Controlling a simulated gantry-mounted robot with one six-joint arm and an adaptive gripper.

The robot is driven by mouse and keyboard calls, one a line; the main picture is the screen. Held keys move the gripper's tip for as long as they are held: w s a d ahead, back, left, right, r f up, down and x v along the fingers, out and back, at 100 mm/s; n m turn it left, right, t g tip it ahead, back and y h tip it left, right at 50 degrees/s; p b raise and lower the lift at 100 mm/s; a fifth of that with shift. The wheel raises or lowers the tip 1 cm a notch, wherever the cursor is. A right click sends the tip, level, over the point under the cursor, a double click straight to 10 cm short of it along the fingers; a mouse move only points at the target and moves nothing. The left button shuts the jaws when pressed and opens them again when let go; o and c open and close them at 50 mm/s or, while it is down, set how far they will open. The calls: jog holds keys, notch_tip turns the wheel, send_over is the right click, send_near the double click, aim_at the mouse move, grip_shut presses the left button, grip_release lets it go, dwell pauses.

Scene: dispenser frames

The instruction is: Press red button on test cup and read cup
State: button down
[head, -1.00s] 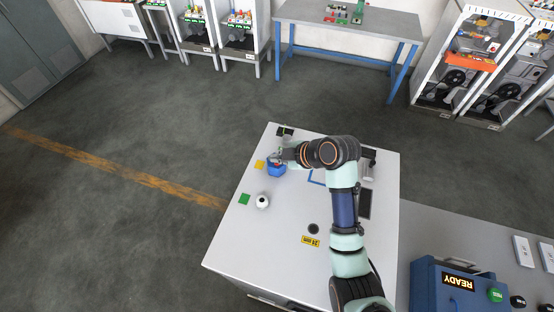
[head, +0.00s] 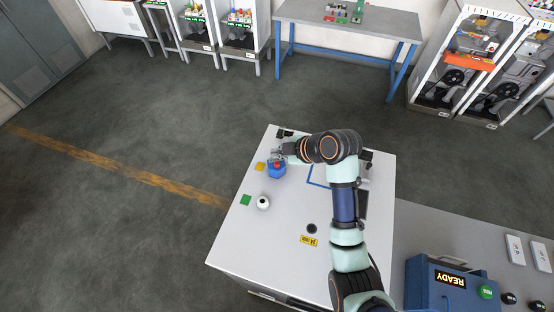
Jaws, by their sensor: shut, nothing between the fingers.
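The blue test cup (head: 277,172) stands on the white table top (head: 275,225) near its far left side. A red button (head: 277,165) shows on top of the cup. My gripper (head: 276,155) is shut and empty, just beyond the cup's red button in the picture. Whether it touches the cup is too small to tell. The arm reaches in from the right, leaving the cup mostly in view.
A small white round object (head: 263,202) stands in front of the cup. A yellow patch (head: 260,167) and a green patch (head: 246,200) lie along the left edge.

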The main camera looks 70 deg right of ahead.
aim_at(278, 164)
jog(key=shift+r+p, duration=0.95)
jog(key=shift+r, duration=0.65)
jog(key=shift+f, duration=0.1)
jog(key=w+a+r+m, duration=0.1)
jog(key=w+a, duration=0.2)
jog(key=a, duration=0.5)
jog(key=w+a+r+m+t, duration=0.1)
jog(key=w+a, duration=0.3)
jog(key=a, duration=0.5)
jog(key=w+a+r+m, duration=0.1)
jog(key=w+a+r, duration=0.15)
jog(key=a, duration=0.55)
jog(key=s+a+r+m+t+y, duration=0.1)
jog(key=a+r, duration=0.1)
jog(key=a, duration=0.6)
jog(key=s+a+r+m+t+y, duration=0.1)
jog(key=a+r+m, duration=0.1)
jog(key=a, duration=0.7)
jog(key=shift+s+a+r+t, duration=0.25)
jog(key=shift+s+r+t, duration=0.1)
jog(key=shift+t, duration=0.05)
